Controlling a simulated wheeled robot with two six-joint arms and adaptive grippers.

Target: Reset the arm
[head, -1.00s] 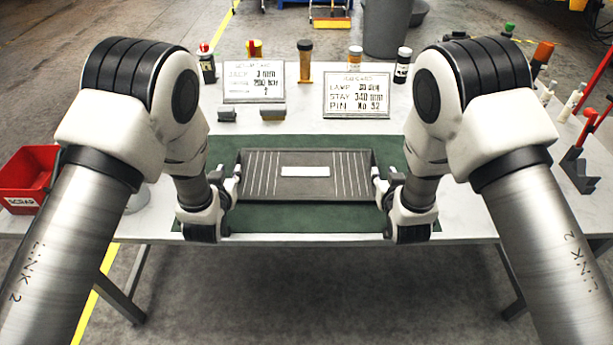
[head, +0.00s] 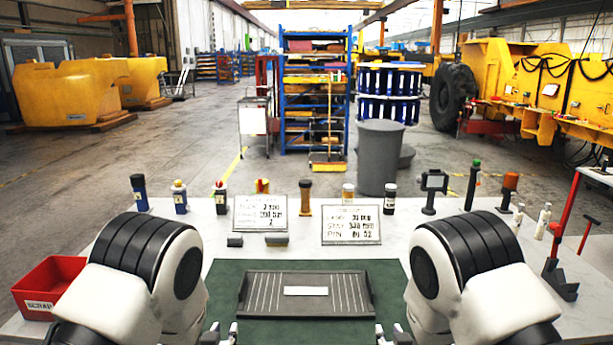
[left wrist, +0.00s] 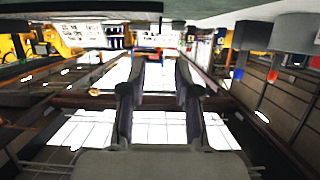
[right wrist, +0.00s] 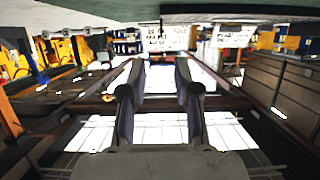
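My left gripper (head: 219,333) is at the bottom of the head view, left of the dark grey ribbed tray (head: 256,308), and apart from it. Its two fingers stand apart with nothing between them in the left wrist view (left wrist: 160,85). My right gripper (head: 393,334) is at the bottom of the head view, right of the tray. Its fingers are also apart and empty in the right wrist view (right wrist: 160,85). Both arms are folded low, with their wrists partly hidden below the frame. The tray lies flat on a green mat (head: 228,268) and has a blank white label inside.
Two lettered cards (head: 351,231) stand behind the mat, with two small grey blocks (head: 275,240) in front of the left card. Bottles line the table's back. A red scrap bin (head: 48,285) is at left, a red-and-black stand (head: 560,262) at right.

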